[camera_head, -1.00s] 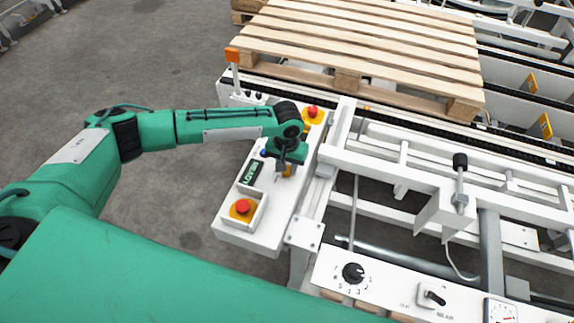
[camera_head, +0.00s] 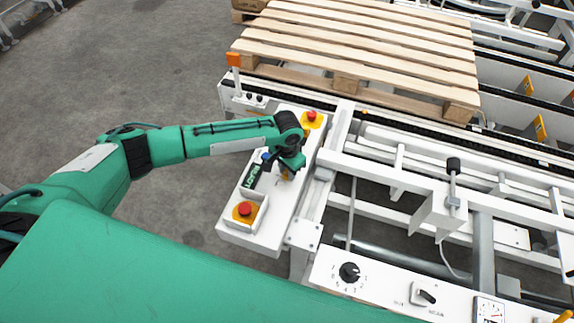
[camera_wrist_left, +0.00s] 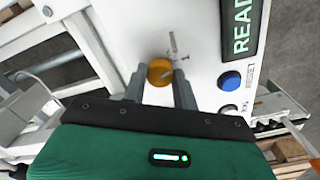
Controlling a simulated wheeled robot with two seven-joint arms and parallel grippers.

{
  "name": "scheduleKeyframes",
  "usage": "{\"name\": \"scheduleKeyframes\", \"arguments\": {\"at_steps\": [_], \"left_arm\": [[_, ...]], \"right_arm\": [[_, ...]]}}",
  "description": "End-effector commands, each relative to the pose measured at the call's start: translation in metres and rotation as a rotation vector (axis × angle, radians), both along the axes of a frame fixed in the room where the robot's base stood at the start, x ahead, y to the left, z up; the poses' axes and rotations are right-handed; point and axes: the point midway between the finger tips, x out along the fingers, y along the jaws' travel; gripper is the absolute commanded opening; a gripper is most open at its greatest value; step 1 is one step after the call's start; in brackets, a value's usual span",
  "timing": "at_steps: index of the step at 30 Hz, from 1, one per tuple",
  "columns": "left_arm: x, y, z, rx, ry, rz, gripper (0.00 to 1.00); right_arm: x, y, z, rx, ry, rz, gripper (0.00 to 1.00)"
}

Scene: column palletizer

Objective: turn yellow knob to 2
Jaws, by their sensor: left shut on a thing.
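The yellow knob (camera_wrist_left: 160,71) is on the white control panel (camera_wrist_left: 203,55), and it shows between my left gripper's fingertips in the left wrist view. A pale line and a small mark show on the panel just beyond the knob; I cannot read a number for certain. My left gripper (camera_wrist_left: 160,86) is shut on the knob. In the head view my left gripper (camera_head: 286,172) is over the panel (camera_head: 262,228), and only a bit of the yellow knob shows beside it. My right gripper is not in view.
The panel carries a READY display (camera_wrist_left: 239,30), a blue button (camera_wrist_left: 229,81) and red stop buttons (camera_head: 244,209) (camera_head: 311,115). A lamp post with an orange top (camera_head: 233,59) stands at its far end. A pallet (camera_head: 350,60) lies behind. A black dial (camera_head: 349,272) is at the front.

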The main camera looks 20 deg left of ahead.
Motion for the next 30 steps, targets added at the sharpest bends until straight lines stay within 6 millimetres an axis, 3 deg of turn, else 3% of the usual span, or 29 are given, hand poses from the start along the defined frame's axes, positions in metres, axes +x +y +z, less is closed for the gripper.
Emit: {"name": "scheduleKeyframes", "arguments": {"at_steps": [12,30], "left_arm": [[0.001,0.0,0.003,-0.002,-0.002,-0.394,0.06],[0.002,-0.001,0.002,-0.002,-0.005,-0.922,0.06]], "right_arm": [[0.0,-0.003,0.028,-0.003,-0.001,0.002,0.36],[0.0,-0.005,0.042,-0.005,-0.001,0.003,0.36]]}}
